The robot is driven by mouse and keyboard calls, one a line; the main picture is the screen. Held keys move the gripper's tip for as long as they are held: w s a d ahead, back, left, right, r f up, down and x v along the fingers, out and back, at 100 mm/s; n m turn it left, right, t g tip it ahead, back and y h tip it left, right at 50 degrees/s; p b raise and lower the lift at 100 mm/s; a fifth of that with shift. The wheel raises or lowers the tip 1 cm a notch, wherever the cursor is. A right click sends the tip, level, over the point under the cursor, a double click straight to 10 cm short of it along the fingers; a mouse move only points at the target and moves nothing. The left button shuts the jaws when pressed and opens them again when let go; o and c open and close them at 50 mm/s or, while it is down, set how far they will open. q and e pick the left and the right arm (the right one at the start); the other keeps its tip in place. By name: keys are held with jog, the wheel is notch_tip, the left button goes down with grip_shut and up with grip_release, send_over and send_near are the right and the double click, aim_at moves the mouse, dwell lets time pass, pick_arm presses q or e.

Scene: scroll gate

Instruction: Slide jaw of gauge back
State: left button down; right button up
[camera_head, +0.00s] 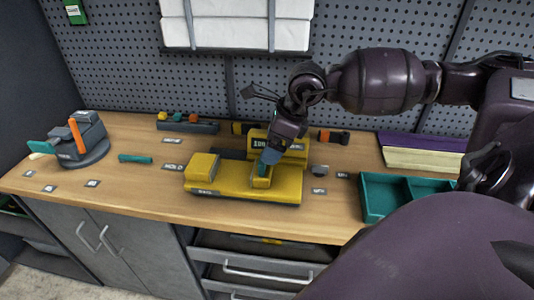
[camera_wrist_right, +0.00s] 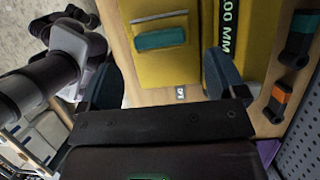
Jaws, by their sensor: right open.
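The yellow gauge (camera_head: 230,187) lies on the workbench, with a raised yellow block (camera_head: 202,165) at its left end. Its yellow jaw with a teal grip (camera_head: 261,171) is toward the right. The teal grip (camera_wrist_right: 160,38) also shows in the right wrist view. A yellow readout (camera_head: 259,142) stands behind; its lettering ends in "00 MM" in the wrist view (camera_wrist_right: 229,30). My right gripper (camera_head: 271,157) is over the jaw, partly hiding it. Its fingers (camera_wrist_right: 165,80) are open, one on each side of the grip's line, with nothing visibly held.
A teal divided tray (camera_head: 400,207) stands at the right. A grey fixture with an orange lever (camera_head: 76,134) is at the left, and a teal bar (camera_head: 135,159) lies between it and the gauge. Dark and orange tools lie behind the gauge. A pegboard closes off the back.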

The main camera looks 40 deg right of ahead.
jog(key=shift+v, duration=2.55)
